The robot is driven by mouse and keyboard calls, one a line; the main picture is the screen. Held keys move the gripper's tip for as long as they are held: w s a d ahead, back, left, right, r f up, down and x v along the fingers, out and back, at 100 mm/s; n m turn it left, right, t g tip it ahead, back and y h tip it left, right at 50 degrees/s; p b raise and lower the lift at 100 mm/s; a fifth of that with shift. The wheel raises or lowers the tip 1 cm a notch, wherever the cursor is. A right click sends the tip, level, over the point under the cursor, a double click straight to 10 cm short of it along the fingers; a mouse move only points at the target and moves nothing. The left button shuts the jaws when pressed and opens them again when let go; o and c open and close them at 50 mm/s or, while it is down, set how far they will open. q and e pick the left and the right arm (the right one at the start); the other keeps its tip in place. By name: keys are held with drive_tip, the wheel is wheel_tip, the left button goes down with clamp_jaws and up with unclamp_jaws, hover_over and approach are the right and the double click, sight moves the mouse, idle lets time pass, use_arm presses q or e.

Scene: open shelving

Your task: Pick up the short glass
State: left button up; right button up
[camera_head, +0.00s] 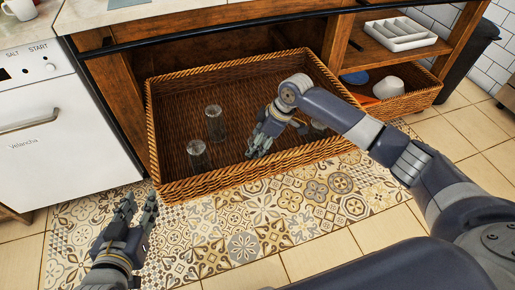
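A large wicker basket (228,181) is pulled out below the counter, with clear glasses in it. One glass (198,156) stands near its front left. A second, taller-looking glass (214,122) stands a little behind it. Another glass (317,131) is partly hidden behind my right arm. I cannot tell for sure which is the short one. My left gripper (136,207) is open and empty, in front of the basket's left corner and outside it. My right gripper (259,150) points down into the middle of the basket; its finger gap is unclear and no glass shows in it.
A white appliance (60,130) stands on the left. A wooden shelf at the right holds a white cutlery tray (400,34). A smaller basket (415,101) below it holds a white bowl (388,87). A patterned rug (240,240) covers the floor in front.

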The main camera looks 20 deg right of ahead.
drive_tip(key=b+x, duration=0.2)
drive_tip(key=x, duration=0.2)
drive_tip(key=shift+f, duration=0.35)
drive_tip(key=shift+w+a+f, duration=0.1)
use_arm(q)
wheel_tip(320, 180, up, 11)
drive_tip(key=w+d+t+h, duration=0.1)
drive_tip(key=w+d+t, duration=0.1)
drive_tip(key=t, duration=0.4)
drive_tip(key=shift+w+f+h, duration=0.15)
drive_tip(key=shift+w+h, duration=0.2)
drive_tip(key=shift+h, duration=0.05)
use_arm(e)
drive_tip(key=c, duration=0.9)
